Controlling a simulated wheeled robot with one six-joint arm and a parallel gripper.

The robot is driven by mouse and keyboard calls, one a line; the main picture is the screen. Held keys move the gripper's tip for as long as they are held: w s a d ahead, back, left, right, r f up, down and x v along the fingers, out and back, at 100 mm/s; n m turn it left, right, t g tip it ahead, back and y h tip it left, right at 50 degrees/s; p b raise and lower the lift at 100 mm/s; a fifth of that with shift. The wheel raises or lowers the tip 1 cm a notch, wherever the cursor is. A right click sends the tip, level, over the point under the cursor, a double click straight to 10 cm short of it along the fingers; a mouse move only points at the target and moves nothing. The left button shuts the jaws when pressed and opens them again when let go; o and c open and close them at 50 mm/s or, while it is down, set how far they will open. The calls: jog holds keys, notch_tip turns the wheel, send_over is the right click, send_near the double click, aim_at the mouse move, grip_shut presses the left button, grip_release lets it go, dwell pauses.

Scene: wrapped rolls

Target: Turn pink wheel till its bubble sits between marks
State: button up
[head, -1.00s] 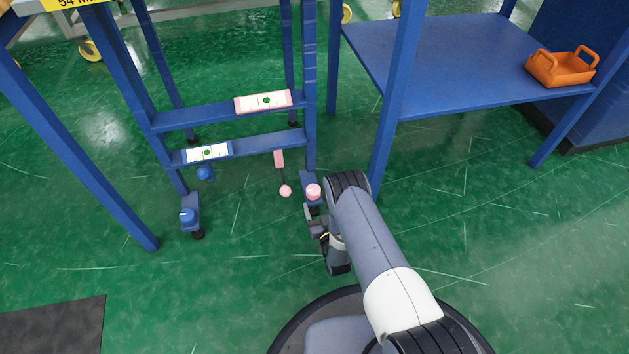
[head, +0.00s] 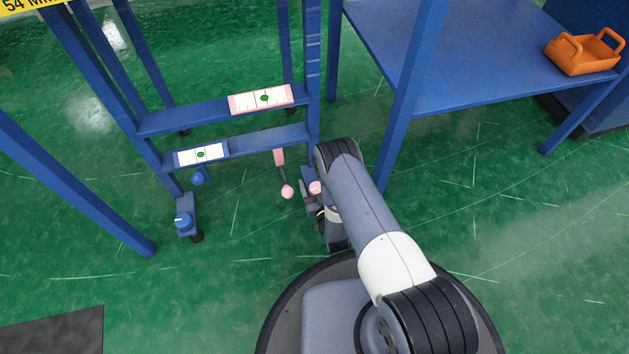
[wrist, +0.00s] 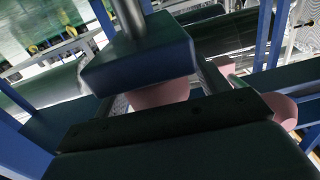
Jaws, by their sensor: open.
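The pink wheel (head: 315,187) is a small knob on the foot of the frame's right leg, partly hidden by my arm. The pink level (head: 236,105) lies on the upper crossbar; its green bubble (head: 264,98) sits near the middle of the white window, but the marks are too small to judge. My gripper (head: 311,207) is low beside the wheel, mostly hidden by my forearm. In the wrist view the pink wheel (wrist: 160,96) shows between the open fingers, under a dark blue block (wrist: 140,55). I cannot tell whether the fingers touch it.
A blue table (head: 470,70) with an orange basket (head: 583,55) stands right.

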jog(key=c, duration=1)
jog(key=shift+m+h, duration=0.3)
jog(key=shift+h, duration=0.2)
jog(key=shift+w+m+t+h, duration=0.1)
jog(key=shift+m+t+h, duration=0.2)
jog(key=shift+m+h, duration=0.7)
jog(key=shift+d+m+h, duration=0.15)
jog(key=shift+m+h, duration=0.35)
jog(key=shift+h, duration=0.55)
jog(key=shift+d+m+h, duration=0.15)
jog(key=shift+m+h, duration=0.35)
jog(key=shift+h, duration=0.55)
